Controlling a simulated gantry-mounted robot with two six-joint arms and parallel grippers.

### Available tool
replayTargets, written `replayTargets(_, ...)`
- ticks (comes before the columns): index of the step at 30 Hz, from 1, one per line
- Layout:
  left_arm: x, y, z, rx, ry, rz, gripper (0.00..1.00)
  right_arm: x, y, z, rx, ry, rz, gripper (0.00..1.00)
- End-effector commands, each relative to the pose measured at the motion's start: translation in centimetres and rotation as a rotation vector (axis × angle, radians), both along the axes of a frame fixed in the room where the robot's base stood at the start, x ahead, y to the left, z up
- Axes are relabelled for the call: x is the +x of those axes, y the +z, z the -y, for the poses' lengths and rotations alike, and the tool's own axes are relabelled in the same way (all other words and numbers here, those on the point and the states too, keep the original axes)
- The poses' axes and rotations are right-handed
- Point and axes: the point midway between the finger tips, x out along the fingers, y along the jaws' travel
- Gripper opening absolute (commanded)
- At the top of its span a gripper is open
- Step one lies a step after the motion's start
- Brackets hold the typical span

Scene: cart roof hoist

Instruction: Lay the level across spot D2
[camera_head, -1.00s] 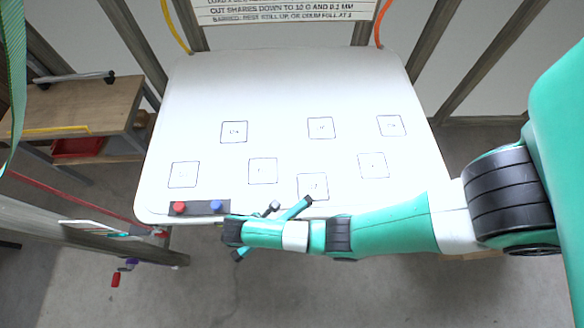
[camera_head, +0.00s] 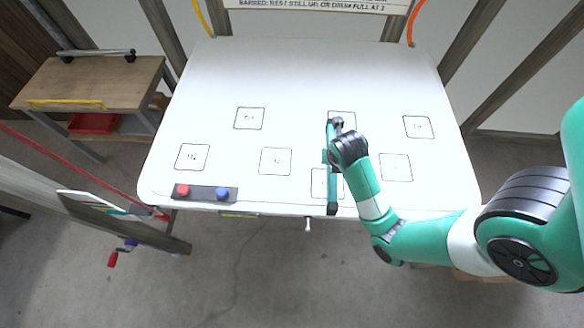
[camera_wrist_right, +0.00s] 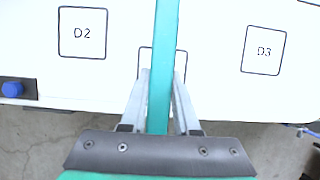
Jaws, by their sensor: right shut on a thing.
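The level is a long teal bar with dark ends (camera_head: 332,185), pointing front to back over the white board. My right gripper (camera_wrist_right: 158,100) is shut on the level (camera_wrist_right: 163,50), with one grey finger on each side of it. In the head view the wrist hides part of the bar's right side. Spot D2 (camera_wrist_right: 83,32) is a bare outlined square left of the level; it also shows in the head view (camera_head: 275,161). The level is over the front middle square, partly covering it; its height above the board is hard to tell. My left gripper is not in view.
Spot D3 (camera_wrist_right: 263,50) lies right of the level. A dark strip with a red button (camera_head: 183,190) and a blue button (camera_head: 222,193) sits at the board's front left. A wooden side table (camera_head: 95,80) stands left. The board's back is clear.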

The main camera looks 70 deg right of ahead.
Motion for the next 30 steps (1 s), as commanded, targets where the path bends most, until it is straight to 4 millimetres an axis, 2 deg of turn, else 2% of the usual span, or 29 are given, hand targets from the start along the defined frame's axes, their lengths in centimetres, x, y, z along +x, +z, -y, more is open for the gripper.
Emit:
replayTargets(2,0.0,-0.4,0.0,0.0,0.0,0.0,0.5,1.6,-0.8,0.1,0.002,0.005,0.002,0.0)
replayTargets(8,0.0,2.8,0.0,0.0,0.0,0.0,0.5,6.2,-2.0,0.6,0.004,0.005,-0.003,0.0)
replayTargets(11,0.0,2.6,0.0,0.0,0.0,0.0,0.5,8.8,-3.6,0.9,0.003,0.004,0.001,0.0)
replayTargets(12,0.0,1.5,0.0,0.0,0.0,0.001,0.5,9.5,-5.4,1.0,0.004,0.004,-0.001,0.0)
replayTargets(15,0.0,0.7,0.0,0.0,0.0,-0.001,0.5,11.3,-7.5,1.2,0.002,0.002,0.003,0.0)
replayTargets(19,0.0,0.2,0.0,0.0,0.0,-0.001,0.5,12.6,-9.0,1.4,0.002,0.002,0.004,0.0)
replayTargets(26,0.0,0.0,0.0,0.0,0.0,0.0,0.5,13.3,-9.7,1.5,0.002,0.002,0.004,0.0)
replayTargets(30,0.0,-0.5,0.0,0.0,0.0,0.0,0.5,13.2,-12.0,1.4,0.003,0.001,0.001,0.0)
